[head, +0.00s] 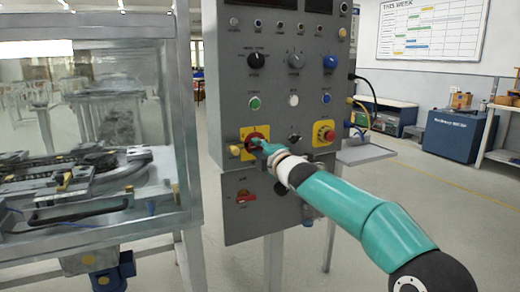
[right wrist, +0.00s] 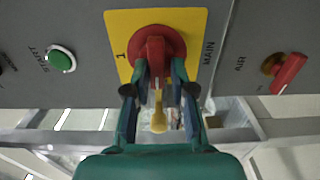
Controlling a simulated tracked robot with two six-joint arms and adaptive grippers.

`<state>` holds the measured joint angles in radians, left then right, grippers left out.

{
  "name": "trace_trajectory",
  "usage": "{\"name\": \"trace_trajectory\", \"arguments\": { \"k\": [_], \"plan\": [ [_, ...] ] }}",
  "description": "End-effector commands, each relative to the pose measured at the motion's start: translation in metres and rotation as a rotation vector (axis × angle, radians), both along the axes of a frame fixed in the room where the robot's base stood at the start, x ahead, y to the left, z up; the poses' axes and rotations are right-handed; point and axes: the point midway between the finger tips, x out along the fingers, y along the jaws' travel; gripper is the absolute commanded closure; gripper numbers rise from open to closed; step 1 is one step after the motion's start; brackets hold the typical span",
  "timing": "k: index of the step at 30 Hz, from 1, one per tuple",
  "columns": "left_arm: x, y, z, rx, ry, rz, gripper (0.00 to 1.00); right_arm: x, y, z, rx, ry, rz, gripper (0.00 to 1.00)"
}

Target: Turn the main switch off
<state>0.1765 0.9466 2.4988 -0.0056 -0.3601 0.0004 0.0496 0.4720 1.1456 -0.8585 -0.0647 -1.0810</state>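The main switch (head: 257,134) is a red rotary handle on a yellow plate on the grey panel, partly hidden by my right gripper in the head view. In the right wrist view the switch handle (right wrist: 156,46) stands between the two fingertips, near the "MAIN" lettering. An "I" mark shows on the plate's left side. My right gripper (head: 265,147) has its fingers drawn in around the handle, one on each side, and looks shut on it. My left gripper is not in view.
A red AIR handle (head: 245,197) is below the switch and a green START button (head: 254,103) above it. A red emergency button (head: 324,132) on yellow is to the right. A yellow piece (head: 234,150) is left of the switch. A glazed enclosure (head: 95,120) stands at the left.

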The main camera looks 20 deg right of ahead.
Motion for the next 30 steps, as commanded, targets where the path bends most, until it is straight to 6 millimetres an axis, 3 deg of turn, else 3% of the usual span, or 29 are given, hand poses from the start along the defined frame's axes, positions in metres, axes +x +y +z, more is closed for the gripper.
{"name": "trace_trajectory", "arguments": {
  "k": [3, 17, 26, 30],
  "plan": [
    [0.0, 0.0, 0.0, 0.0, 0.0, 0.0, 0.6, 0.001, 0.002, -0.003, 0.0, 0.005, 0.003, 0.58],
    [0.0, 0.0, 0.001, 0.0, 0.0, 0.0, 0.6, -0.004, 0.0, 0.002, 0.003, -0.003, 0.001, 0.58],
    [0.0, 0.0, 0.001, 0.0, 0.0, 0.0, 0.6, -0.024, 0.0, 0.002, 0.005, -0.003, 0.003, 0.58],
    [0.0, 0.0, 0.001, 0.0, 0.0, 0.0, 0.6, -0.044, -0.001, 0.002, 0.004, -0.003, 0.0, 0.58]
  ]
}}
